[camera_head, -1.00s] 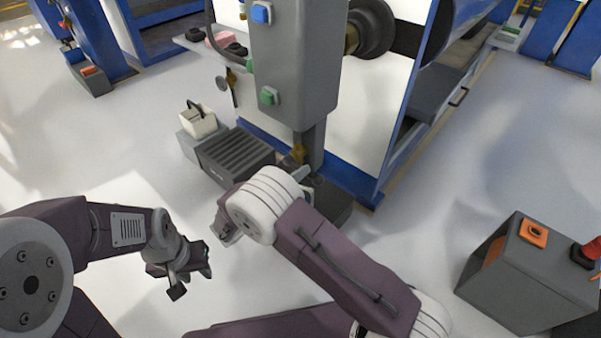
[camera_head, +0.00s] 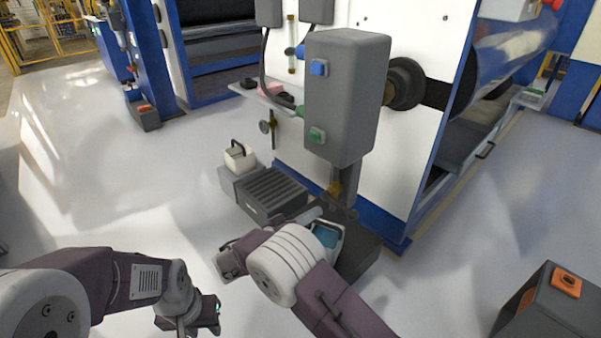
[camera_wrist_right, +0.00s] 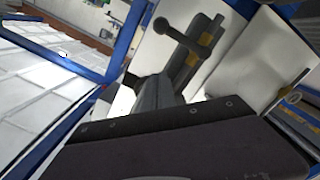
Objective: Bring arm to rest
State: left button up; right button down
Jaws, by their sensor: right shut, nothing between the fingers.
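My left gripper (camera_head: 188,322) hangs at the bottom of the head view, its arm coming in from the left. Its fingers are cut off by the picture's lower edge, so I cannot tell if they are open. My right arm comes up from the bottom right, with its pale joint (camera_head: 282,265) bent and the wrist (camera_head: 231,262) on its left side. The right fingers are hardly visible in the head view. In the right wrist view, a dark purple link of mine fills the lower part and the right gripper (camera_wrist_right: 157,92) is shut and empty.
A grey control box (camera_head: 345,98) with blue and green buttons stands before a white machine panel (camera_head: 410,160). Behind my right arm are a ribbed grey block (camera_head: 272,193) and a light container with blue inside (camera_head: 327,237). A grey box (camera_head: 545,305) stands lower right. Floor at left is clear.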

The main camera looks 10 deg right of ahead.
jog(key=d+r+m+g+h+p, duration=0.1)
jog(key=d+r+m+g+p, duration=0.25)
jog(key=d+r, duration=0.55)
jog(key=s+d+r+m+g+y+p, duration=0.1)
jog(key=s+d+r+m+g+p, duration=0.1)
jog(key=s+d+r+p, duration=0.3)
jog(key=s+d+r+m+g+p, duration=0.1)
jog(key=s+d+g, duration=0.15)
jog(key=d, duration=0.35)
jog(key=s+a+f+n+g+y+p, duration=0.1)
jog(key=s+f+g+y+p, duration=0.15)
jog(key=s+y, duration=0.4)
jog(key=s+a+f+n+g+y+p, duration=0.1)
jog(key=s+f+y, duration=0.3)
jog(key=s, duration=0.6)
jog(key=a+f+n+t+y, duration=0.35)
jog(key=a+f+n, duration=0.2)
jog(key=a, duration=0.35)
notch_tip(320, 180, up, 38)
jog(key=n+p, duration=0.1)
jog(key=p, duration=3.7)
jog(key=shift+w+r+g+y, duration=0.25)
jog(key=shift+w+g+y, duration=0.05)
jog(key=shift+w+g, duration=0.15)
jog(key=c, duration=2.1)
grip_release()
jog(key=shift+a, duration=0.1)
jog(key=shift+c, duration=0.2)
